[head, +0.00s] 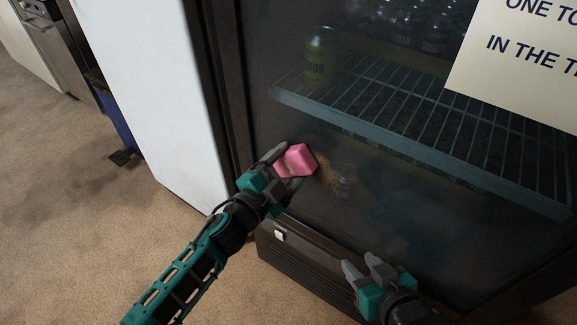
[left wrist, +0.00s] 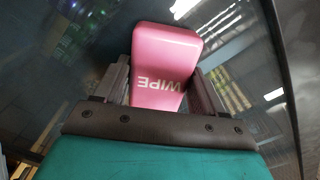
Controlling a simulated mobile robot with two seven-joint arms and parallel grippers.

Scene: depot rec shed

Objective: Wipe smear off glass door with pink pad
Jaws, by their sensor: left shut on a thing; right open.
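My left gripper (head: 288,166) is shut on the pink pad (head: 301,158), which is held at the lower part of the glass door (head: 420,225). In the left wrist view the pad (left wrist: 165,50) sits between the two fingers, with the word WIPE on it. I cannot tell whether the pad touches the glass. A brownish smear (head: 327,172) shows on the door just right of the pad; part of it may be hidden behind the pad. My right gripper (head: 361,263) is open and empty, low in front of the door.
Behind the glass are a wire shelf (head: 400,125) and a yellow-green can (head: 320,57). A paper sign (head: 520,60) is at the door's upper right. A white panel (head: 150,90) stands left of the dark door frame. Carpet (head: 70,210) is clear at left.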

